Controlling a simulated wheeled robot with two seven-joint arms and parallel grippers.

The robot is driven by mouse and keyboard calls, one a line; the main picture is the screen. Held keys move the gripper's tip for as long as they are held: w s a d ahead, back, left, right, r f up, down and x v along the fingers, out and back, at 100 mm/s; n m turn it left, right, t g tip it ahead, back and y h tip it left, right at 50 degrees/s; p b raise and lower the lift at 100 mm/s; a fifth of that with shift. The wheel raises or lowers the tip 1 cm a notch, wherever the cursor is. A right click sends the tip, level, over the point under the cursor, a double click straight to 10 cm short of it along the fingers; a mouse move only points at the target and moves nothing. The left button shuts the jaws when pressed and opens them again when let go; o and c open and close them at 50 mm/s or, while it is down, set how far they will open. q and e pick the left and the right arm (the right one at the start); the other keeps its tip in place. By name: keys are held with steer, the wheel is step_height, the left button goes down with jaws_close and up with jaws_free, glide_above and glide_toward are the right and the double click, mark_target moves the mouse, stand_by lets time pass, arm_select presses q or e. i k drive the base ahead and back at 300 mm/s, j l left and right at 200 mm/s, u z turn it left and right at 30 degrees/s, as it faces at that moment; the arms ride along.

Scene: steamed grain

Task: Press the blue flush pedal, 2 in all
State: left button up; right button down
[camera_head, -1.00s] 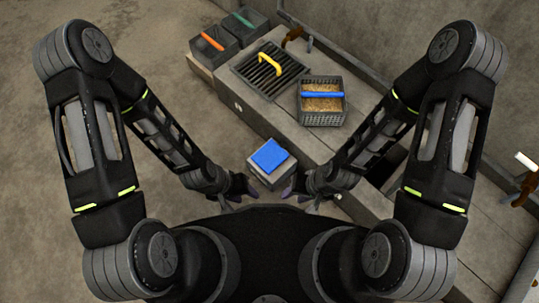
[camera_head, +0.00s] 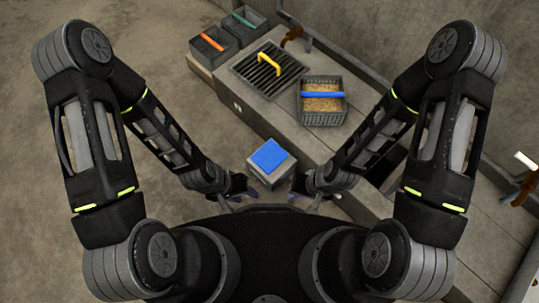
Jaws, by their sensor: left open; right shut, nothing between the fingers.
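The blue flush pedal (camera_head: 268,156) is a flat blue pad on top of a grey block (camera_head: 272,177) in front of me, beside the bench. My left gripper (camera_head: 246,190) is low and just left of the block, open, with nothing seen in it. My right gripper (camera_head: 292,190) is just right of the block, shut and empty. Both look apart from the blue pad. The fingertips are small and dark and partly hard to make out.
A concrete bench (camera_head: 262,105) runs diagonally behind the block. It carries a dark grate with a yellow handle (camera_head: 270,64) and a grain basket with a blue handle (camera_head: 322,114). Bins with orange (camera_head: 212,39) and green handles stand behind. The floor at left is clear.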

mark_target(271, 155)
steer(key=i+j+z, duration=0.15)
steer(key=j+z, duration=0.2)
steer(key=j, duration=0.25)
steer(key=j+z, duration=0.35)
steer(key=j, duration=0.25)
steer(key=j+z, duration=0.3)
steer(key=j, duration=0.3)
